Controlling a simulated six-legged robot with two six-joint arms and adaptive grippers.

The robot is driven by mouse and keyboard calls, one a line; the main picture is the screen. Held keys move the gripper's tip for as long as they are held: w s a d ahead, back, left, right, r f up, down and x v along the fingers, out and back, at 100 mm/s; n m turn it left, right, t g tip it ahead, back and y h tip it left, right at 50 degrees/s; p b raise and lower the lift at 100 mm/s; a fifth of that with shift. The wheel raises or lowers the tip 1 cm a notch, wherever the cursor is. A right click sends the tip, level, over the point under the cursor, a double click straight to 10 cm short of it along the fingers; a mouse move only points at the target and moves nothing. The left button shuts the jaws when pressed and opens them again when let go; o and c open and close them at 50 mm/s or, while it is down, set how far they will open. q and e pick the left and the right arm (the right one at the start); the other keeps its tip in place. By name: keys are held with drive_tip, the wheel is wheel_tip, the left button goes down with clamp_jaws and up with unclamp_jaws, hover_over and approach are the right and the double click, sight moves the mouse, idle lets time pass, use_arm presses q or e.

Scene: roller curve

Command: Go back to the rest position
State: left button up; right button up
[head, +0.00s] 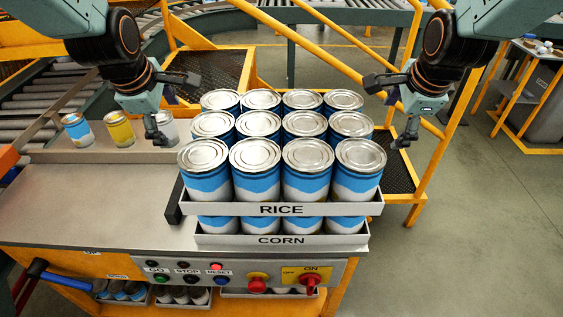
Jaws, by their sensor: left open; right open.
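My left gripper (172,108) is open and empty, just left of the stacked cans, above the steel table. My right gripper (388,110) is open and empty, just right of the stack. Between them stands a tray labelled RICE (280,209), full of blue and white cans (308,170) with silver lids in rows. It rests on top of a lower tray labelled CORN (280,240), whose cans show only in part. Neither gripper appears to hold a tray or a can; whether any fingertip touches one is hard to tell.
The steel table (90,200) is bare at the left. Several single cans (119,130) stand on a ledge behind it. A control panel (190,268) with buttons lies along the front. Roller conveyors and yellow railings are behind; grey floor (480,220) is open at right.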

use_arm(q)
drive_tip(key=shift+s+r, duration=0.1)
drive_tip(key=shift+s, duration=0.1)
use_arm(e)
drive_tip(key=shift+s+r, duration=0.25)
drive_tip(key=shift+s, duration=0.05)
use_arm(q)
drive_tip(key=shift+x, duration=1.95)
use_arm(e)
drive_tip(key=x, duration=1.2)
drive_tip(key=shift+w+f, duration=0.15)
drive_tip(key=shift+w, duration=0.15)
use_arm(q)
drive_tip(key=shift+r, duration=0.1)
